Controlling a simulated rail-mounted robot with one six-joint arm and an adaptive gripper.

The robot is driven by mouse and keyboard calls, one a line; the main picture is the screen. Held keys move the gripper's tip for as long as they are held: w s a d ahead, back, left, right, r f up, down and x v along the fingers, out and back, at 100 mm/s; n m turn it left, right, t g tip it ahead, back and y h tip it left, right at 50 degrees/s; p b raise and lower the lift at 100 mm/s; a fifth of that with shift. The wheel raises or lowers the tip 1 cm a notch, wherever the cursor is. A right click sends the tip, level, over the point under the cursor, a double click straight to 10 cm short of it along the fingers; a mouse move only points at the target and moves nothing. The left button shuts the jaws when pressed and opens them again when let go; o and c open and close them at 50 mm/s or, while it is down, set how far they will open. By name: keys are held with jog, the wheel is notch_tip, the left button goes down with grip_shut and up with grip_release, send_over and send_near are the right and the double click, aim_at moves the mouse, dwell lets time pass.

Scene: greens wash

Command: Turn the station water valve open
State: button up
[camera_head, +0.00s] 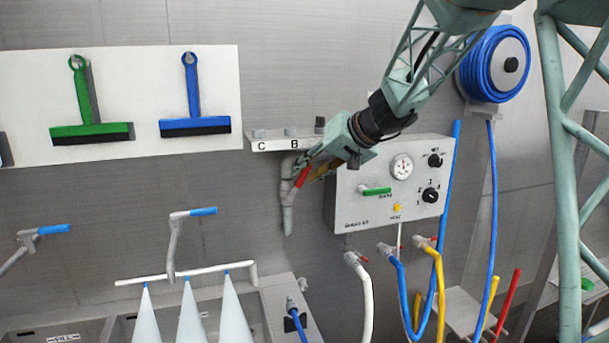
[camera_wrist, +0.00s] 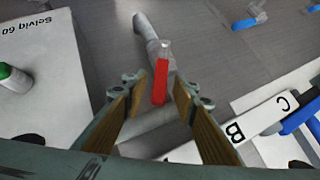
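A valve with a red lever handle (camera_head: 302,177) sits on a grey wall pipe (camera_head: 288,218), left of the control box. In the wrist view the red handle (camera_wrist: 160,82) lies between my two finger pads, with clear space on both sides. It points roughly along the pipe (camera_wrist: 148,32). My gripper (camera_head: 309,168) is open at the valve, coming from the upper right; the wrist view shows its two tan-padded fingers (camera_wrist: 155,92) apart. I cannot tell how deep the handle sits between them. In the head view my gripper partly hides the valve.
A control box (camera_head: 372,208) with gauge, knobs and green handle (camera_head: 376,191) is close on the right. A shelf labelled C and B (camera_head: 268,145) is just above left. Hoses hang below the box. Squeegees (camera_head: 90,130) hang farther left; open wall lies below them.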

jog(key=v, duration=1)
jog(key=shift+s+r, duration=0.1)
jog(key=shift+c, duration=0.2)
jog(key=c, duration=0.5)
jog(key=shift+a+f, duration=0.15)
jog(key=shift+f, duration=0.55)
grip_shut()
notch_tip(320, 180, down, 11)
jog(key=a+m+g+y+b, duration=0.2)
jog(key=m+y+b, duration=0.1)
jog(key=m+y, duration=0.4)
jog(key=w+d+f+m+t+y+b, duration=0.2)
jog(key=d+m+t+y, duration=0.2)
jog(key=d, duration=0.7)
jog(key=t, duration=0.2)
jog(key=shift+d+m+t, duration=0.25)
jog(key=shift+m+t, duration=0.05)
jog(key=shift+m, duration=0.1)
